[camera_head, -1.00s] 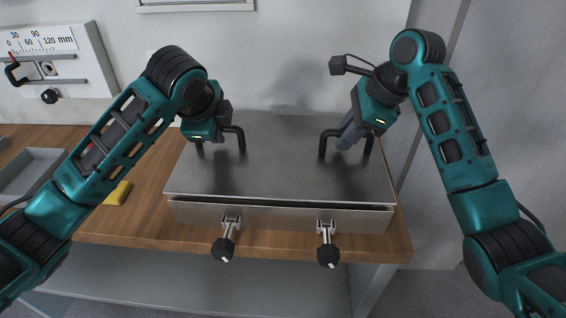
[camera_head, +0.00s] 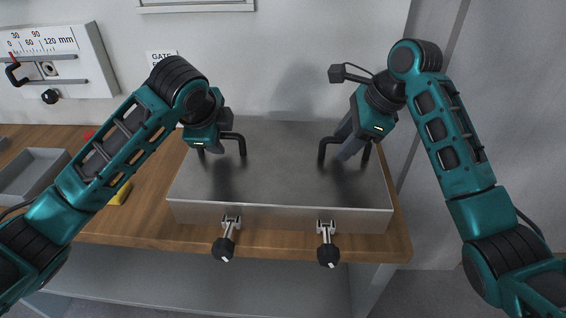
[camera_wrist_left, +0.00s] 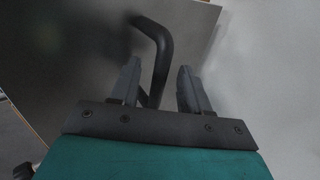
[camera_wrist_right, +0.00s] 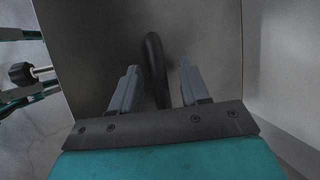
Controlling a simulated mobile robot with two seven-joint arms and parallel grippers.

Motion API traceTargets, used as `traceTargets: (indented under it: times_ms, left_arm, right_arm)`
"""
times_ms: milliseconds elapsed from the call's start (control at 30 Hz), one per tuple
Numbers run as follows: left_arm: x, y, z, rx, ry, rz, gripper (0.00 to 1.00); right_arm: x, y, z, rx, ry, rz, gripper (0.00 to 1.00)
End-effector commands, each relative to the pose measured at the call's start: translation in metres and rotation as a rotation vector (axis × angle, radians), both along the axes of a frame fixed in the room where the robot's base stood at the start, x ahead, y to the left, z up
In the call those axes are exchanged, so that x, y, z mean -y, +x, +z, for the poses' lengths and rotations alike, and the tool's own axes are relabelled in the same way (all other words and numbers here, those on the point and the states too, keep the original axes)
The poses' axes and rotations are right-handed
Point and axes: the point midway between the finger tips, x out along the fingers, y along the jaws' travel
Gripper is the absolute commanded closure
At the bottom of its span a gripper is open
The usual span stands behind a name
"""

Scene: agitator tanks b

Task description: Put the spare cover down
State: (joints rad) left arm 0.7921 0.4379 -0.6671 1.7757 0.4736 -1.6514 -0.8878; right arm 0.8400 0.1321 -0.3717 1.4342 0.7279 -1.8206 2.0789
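The spare cover (camera_head: 280,165) is a flat grey metal lid with two black bar handles. It lies level on a shallow metal box (camera_head: 280,217), with no clear gap at the front edge. My left gripper (camera_head: 203,140) is at the left handle (camera_head: 240,143). In the left wrist view its fingers (camera_wrist_left: 160,68) stand apart on either side of the handle, with room beside it. My right gripper (camera_head: 348,140) is at the right handle (camera_head: 323,148). In the right wrist view its fingers (camera_wrist_right: 157,72) are also spread around the handle, with space either side.
Two clamps with black knobs (camera_head: 223,248) (camera_head: 328,255) hang at the box front. The wooden bench (camera_head: 150,205) carries a grey tray (camera_head: 35,175) and a yellow object (camera_head: 121,194) at left. A wall gauge (camera_head: 55,60) is upper left. A grey panel stands close at right.

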Motion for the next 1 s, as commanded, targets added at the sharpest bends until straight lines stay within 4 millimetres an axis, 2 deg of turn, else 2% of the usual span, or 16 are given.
traceTargets:
  times_ms: [467,567,1000]
  left_arm:
    - [0.0,-0.002,0.003,0.001,0.0,-0.001,0.54]
    - [0.0,-0.008,0.013,0.003,-0.002,-0.001,0.54]
    - [0.0,-0.056,0.085,0.004,0.0,-0.002,0.54]
  right_arm:
    - [0.0,0.0,0.0,0.001,0.0,0.0,0.54]
    - [0.0,0.0,0.0,0.001,0.0,0.0,0.54]
    - [0.0,0.0,0.0,0.001,0.0,0.0,0.54]
